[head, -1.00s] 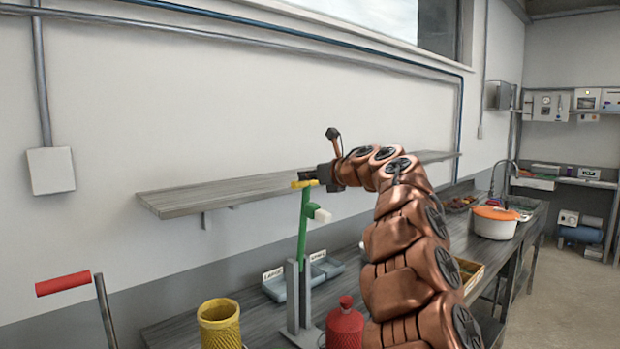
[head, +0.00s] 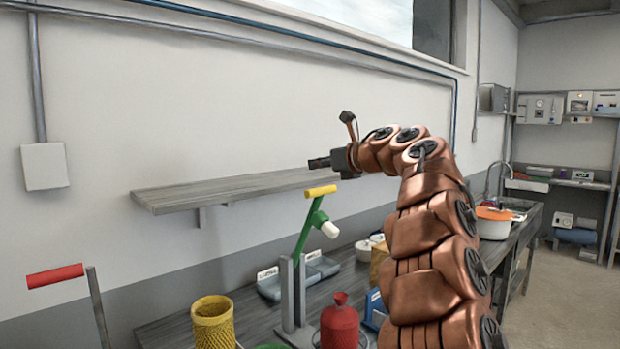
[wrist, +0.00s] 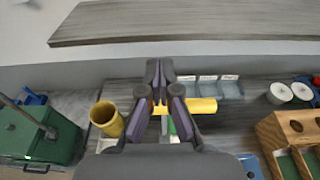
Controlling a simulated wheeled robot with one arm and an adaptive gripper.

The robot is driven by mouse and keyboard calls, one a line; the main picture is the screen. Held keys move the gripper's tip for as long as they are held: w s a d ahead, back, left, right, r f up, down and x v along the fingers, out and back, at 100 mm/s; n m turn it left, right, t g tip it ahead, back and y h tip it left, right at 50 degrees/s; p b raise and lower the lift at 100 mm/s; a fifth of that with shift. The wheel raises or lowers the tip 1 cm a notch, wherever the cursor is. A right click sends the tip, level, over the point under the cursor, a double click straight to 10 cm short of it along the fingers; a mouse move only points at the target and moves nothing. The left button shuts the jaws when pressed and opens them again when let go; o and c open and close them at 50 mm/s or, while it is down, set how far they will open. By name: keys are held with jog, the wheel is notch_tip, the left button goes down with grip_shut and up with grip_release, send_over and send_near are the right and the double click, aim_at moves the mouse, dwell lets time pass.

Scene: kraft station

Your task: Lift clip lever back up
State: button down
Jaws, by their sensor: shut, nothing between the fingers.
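The clip lever is a green arm (head: 308,228) with a yellow crossbar handle (head: 321,191) and a white tip (head: 329,229), mounted on a grey upright stand (head: 293,290) on the bench. It points up and leans to the right. My gripper (head: 318,163) is a little above the handle and looks apart from it in the head view. In the wrist view my gripper (wrist: 158,68) is shut and empty, its fingers partly hiding the yellow handle (wrist: 200,106) beyond them. Most of the green arm is hidden there.
A yellow textured cup (head: 213,322) and a red bottle (head: 340,325) stand beside the stand. Grey labelled trays (head: 315,270) lie behind it. A long wall shelf (head: 225,190) runs behind my gripper. The air above the lever is free.

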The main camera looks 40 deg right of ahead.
jog(key=s+r, duration=0.4)
jog(key=r, duration=0.1)
jog(key=shift+d, duration=0.25)
jog(key=shift+s, duration=0.1)
